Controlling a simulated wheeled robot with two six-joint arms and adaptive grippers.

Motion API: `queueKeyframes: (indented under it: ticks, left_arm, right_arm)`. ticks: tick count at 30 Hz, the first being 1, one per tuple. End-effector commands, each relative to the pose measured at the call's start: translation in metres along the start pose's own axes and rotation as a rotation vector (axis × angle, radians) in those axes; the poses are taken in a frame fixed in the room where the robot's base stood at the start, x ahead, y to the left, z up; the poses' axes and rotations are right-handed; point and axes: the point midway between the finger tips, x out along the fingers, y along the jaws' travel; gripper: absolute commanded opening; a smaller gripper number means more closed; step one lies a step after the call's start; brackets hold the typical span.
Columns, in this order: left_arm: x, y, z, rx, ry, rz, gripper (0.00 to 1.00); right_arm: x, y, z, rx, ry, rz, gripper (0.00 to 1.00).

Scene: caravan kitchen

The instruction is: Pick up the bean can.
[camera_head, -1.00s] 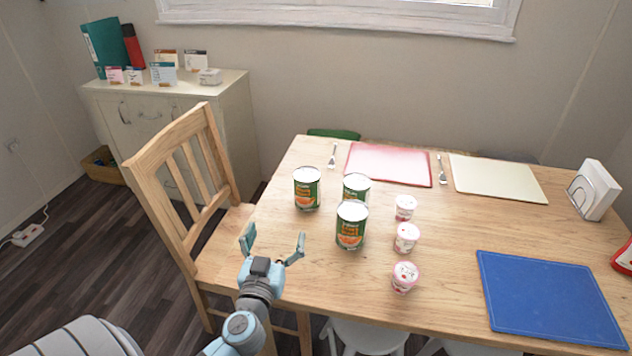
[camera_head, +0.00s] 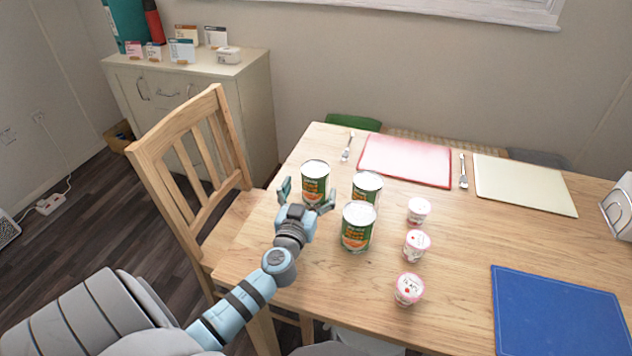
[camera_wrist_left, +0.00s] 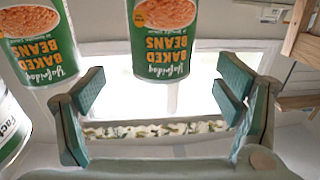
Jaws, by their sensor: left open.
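Three green bean cans with orange pictures stand upright on the wooden table: a left one (camera_head: 315,183), a back one (camera_head: 367,186) and a front one (camera_head: 358,228). My left gripper (camera_head: 308,188) is open and empty at the left can, its fingers spread to either side of it. In the left wrist view, which looks upside down, this can (camera_wrist_left: 165,40) lies centred ahead of the open fingers (camera_wrist_left: 160,92). I cannot tell how far it is between them. Another can (camera_wrist_left: 38,42) is to its left, with a white label partly showing at the edge. My right gripper is out of view.
The wooden table (camera_head: 460,220) also holds several white and pink cups, the nearest (camera_head: 409,288), a blue mat (camera_head: 555,315), a red mat (camera_head: 405,160), a pale mat (camera_head: 525,185) and forks. A wooden chair (camera_head: 185,150) stands left of the table. The back and front cans stand close on the right.

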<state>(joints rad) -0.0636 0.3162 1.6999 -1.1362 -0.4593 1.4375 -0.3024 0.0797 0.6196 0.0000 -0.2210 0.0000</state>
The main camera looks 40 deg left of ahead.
Motion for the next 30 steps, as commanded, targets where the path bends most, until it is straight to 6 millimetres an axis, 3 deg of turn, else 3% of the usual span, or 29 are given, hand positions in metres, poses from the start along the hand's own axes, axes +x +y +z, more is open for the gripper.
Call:
queueKeyframes:
  ticks: [7,13,20,30]
  left_arm:
    - [0.027,-0.001,0.0,0.0,0.001,-0.001,0.85]
    - [0.064,-0.002,0.003,-0.001,0.0,-0.002,0.85]
    - [0.069,-0.002,0.003,-0.001,-0.001,-0.001,0.85]
    - [0.068,-0.002,0.003,-0.001,-0.001,-0.001,0.32]
  right_arm:
    - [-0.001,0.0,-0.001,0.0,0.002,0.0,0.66]
    - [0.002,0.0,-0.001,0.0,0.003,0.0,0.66]
    - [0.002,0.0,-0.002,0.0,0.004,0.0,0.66]
    - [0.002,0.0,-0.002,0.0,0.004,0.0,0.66]
